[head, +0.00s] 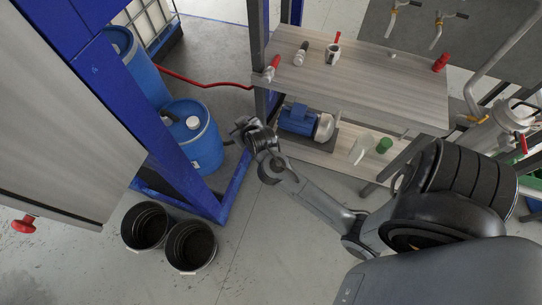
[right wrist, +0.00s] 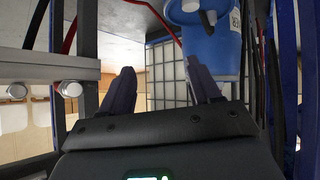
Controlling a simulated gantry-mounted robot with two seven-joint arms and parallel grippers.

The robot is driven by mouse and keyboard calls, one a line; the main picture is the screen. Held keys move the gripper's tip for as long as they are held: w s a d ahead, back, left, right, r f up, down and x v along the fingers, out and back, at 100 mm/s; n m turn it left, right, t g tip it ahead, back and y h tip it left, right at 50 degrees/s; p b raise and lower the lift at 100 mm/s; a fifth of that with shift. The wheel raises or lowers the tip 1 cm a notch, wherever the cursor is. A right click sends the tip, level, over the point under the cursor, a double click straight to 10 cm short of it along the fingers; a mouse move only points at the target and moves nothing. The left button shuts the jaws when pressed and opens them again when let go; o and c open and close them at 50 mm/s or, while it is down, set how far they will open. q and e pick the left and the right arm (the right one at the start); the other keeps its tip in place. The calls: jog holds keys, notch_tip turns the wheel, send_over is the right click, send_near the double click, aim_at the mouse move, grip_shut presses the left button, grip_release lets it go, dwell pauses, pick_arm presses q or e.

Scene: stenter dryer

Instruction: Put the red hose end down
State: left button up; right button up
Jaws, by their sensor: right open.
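A red hose (head: 205,83) runs from the blue frame across the gap to the left end of the bench. A red and pale fitting (head: 270,69), apparently the hose end, is at the bench's left corner. My right gripper (head: 243,128) is below and left of that corner, apart from the fitting. In the right wrist view my right gripper (right wrist: 162,86) has its fingers spread with nothing between them. The red hose (right wrist: 158,17) crosses beyond the fingers there. A pale fitting with red (right wrist: 71,88) shows left of the fingers. My left gripper is not in view.
A blue pump (head: 297,119) is on the lower shelf. Blue drums (head: 192,140) and black buckets (head: 190,246) stand left. Some floor is clear.

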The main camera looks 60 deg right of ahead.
jog(key=s+a+n+g+y, duration=0.2)
jog(key=s+a, duration=0.6)
jog(key=s, duration=0.3)
jog(key=s+a+n+g+y, duration=0.2)
jog(key=s+a+n+g, duration=0.1)
jog(key=s+a, duration=0.5)
jog(key=s, duration=0.2)
jog(key=shift+s+f+n+y, duration=0.2)
jog(key=shift+s+n+y, duration=0.1)
jog(key=shift+s+y, duration=0.1)
jog(key=shift+a, duration=0.1)
jog(key=shift+c, duration=0.3)
jog(key=shift+w, duration=0.1)
jog(key=c, duration=0.4)
